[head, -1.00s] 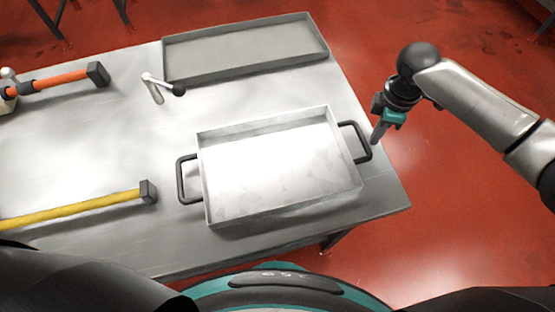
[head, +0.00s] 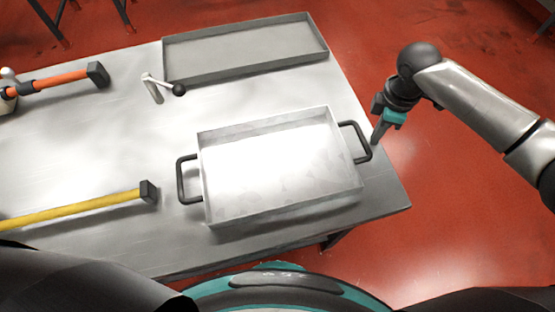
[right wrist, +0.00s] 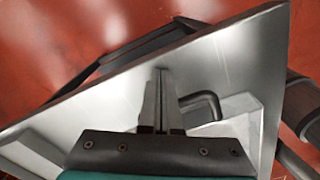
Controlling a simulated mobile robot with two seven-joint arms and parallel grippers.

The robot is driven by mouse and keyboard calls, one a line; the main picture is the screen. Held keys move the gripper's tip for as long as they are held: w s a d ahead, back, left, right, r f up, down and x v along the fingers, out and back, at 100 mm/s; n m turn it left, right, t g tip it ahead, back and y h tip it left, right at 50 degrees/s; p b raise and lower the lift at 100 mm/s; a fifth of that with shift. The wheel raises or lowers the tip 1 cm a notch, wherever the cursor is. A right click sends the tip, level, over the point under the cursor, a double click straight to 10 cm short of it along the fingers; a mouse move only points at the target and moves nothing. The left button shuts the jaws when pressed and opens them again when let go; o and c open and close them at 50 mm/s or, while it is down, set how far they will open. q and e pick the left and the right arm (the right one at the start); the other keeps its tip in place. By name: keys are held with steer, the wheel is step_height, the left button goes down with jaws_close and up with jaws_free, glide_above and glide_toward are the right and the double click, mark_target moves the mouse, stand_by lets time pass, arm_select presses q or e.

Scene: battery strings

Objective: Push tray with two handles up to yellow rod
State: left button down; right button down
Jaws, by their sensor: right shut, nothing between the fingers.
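The metal tray with two handles (head: 207,196) lies on the steel table, with one black handle on its left side and one on its right. The yellow rod (head: 80,210) lies to the left, its dark square end block (head: 149,191) a short gap from the left handle. My right gripper (head: 376,140) is shut and empty, just right of the right handle (head: 362,140). In the right wrist view its closed fingers (right wrist: 160,75) point over the table near the tray's handle (right wrist: 203,101). I cannot tell whether they touch. My left gripper is not in view.
A shallow grey tray (head: 245,75) lies at the back of the table (head: 100,120). An orange rod (head: 60,79) with a dark end block is at the back left. A small white lever with a black knob (head: 178,89) stands between them. Red floor surrounds the table.

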mark_target(362, 138)
steer(key=shift+s+a+p, duration=0.15)
steer(key=shift+a+p, duration=0.15)
steer(key=shift+a, duration=0.05)
stand_by(0.3)
steer(key=shift+s+a+p, duration=0.35)
steer(key=shift+a+p, duration=0.2)
steer(key=shift+a, duration=0.25)
steer(key=shift+s+a, duration=0.1)
steer(key=shift+a, duration=0.2)
steer(key=shift+s+a+p, duration=0.15)
steer(key=shift+a+p, duration=0.3)
steer(key=shift+s+a+p, duration=0.2)
steer(key=shift+a+p, duration=0.1)
steer(key=shift+a, duration=0.2)
steer(key=shift+s+a+p, duration=0.2)
steer(key=shift+a+p, duration=0.05)
steer(key=shift+a, duration=0.35)
steer(key=shift+s+a, duration=0.15)
steer(key=shift+a, duration=0.1)
steer(key=shift+w+d+p, duration=0.2)
steer(key=shift+d, duration=0.3)
steer(key=shift+w+d+p, duration=0.2)
steer(key=shift+d, duration=0.3)
